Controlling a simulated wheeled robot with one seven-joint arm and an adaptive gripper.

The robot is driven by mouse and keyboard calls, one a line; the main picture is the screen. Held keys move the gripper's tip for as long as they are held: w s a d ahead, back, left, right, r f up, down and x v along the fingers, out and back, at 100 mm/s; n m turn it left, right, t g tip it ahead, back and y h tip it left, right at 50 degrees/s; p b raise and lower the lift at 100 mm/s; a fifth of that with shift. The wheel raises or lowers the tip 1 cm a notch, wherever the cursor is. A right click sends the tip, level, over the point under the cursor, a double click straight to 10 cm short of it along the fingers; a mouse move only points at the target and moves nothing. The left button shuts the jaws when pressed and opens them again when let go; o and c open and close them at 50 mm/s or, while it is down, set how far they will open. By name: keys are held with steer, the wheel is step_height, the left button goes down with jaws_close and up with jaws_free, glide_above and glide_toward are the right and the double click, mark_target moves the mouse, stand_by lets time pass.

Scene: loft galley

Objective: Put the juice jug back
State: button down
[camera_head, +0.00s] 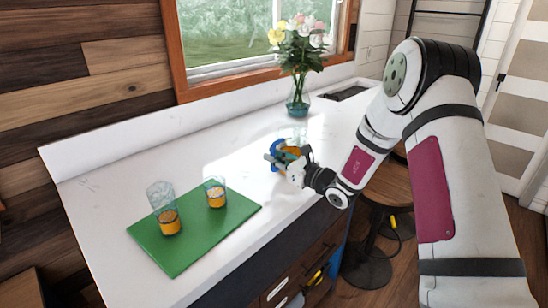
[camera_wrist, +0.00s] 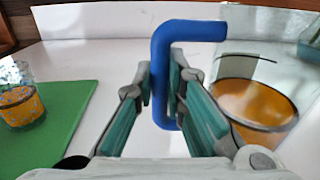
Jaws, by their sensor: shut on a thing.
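The juice jug is clear glass with orange juice low inside and a blue handle. In the wrist view the jug (camera_wrist: 256,103) is at the right, and its blue handle (camera_wrist: 188,31) stands upright between my fingers. My gripper (camera_wrist: 161,85) is shut on this handle. In the head view my gripper (camera_head: 284,162) is over the right part of the counter and partly hides the jug (camera_head: 293,151). I cannot tell whether the jug's base touches the counter.
A green mat (camera_head: 190,245) lies left on the white counter (camera_head: 110,190). On it stand two glasses with orange juice, a taller one (camera_head: 168,222) and a shorter one (camera_head: 216,197). A flower vase (camera_head: 298,103) stands behind the jug by the window. The counter between mat and jug is clear.

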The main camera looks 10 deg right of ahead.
stand_by(0.3)
steer(key=c, duration=1.6)
jaws_free()
steer(key=shift+f, duration=0.1)
steer(key=shift+c, duration=0.2)
